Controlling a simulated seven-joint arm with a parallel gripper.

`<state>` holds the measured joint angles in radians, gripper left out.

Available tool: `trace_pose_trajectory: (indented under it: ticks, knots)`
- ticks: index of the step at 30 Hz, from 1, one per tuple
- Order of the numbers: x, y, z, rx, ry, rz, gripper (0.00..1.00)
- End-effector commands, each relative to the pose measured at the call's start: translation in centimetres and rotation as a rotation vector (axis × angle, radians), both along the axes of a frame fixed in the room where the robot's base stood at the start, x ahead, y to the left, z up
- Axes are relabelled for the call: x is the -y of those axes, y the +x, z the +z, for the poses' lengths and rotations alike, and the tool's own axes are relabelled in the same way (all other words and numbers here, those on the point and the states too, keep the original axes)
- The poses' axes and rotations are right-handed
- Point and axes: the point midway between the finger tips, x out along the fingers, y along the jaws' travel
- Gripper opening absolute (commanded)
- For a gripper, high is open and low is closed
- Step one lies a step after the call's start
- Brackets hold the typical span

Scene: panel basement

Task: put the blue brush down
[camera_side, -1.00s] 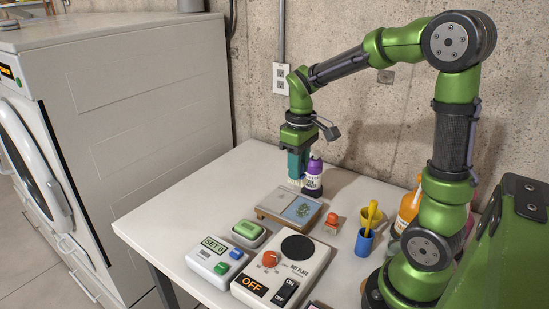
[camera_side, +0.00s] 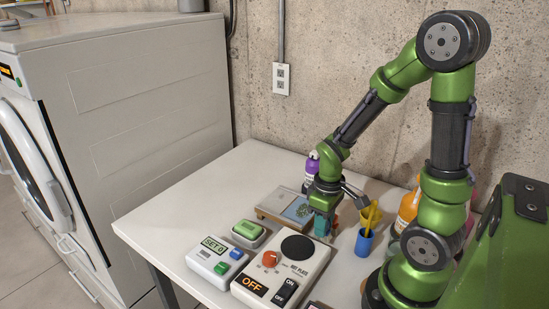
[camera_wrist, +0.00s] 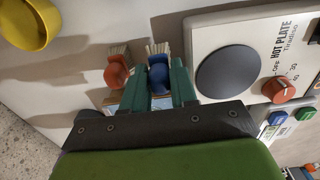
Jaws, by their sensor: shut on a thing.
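My gripper (camera_wrist: 158,85) has teal fingers shut on the blue brush (camera_wrist: 158,76), seen in the wrist view with its pale bristles pointing away from my wrist. The orange brush (camera_wrist: 117,72) stands beside it, just outside my left finger in that view, with similar bristles. In the side view my gripper (camera_side: 322,232) is low over the table, between the wooden tray and the blue cup. The blue brush is not clearly visible there, and my gripper and wrist mostly hide the orange brush. I cannot tell whether the blue brush touches the table.
The hot plate (camera_side: 283,270) lies close to my gripper, also in the wrist view (camera_wrist: 228,73). The blue cup (camera_side: 364,241) with a yellow utensil is close on the right.

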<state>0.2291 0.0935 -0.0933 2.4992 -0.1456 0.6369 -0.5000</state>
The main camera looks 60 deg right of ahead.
Motion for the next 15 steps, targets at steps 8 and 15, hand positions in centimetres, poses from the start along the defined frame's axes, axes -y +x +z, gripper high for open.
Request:
trace_pose_trajectory:
  ticks: [8,15]
  knots:
    - [0.0,0.0,-1.9,0.001,0.0,0.0,0.0]
    - [0.0,0.0,-2.1,0.0,0.0,0.001,0.0]
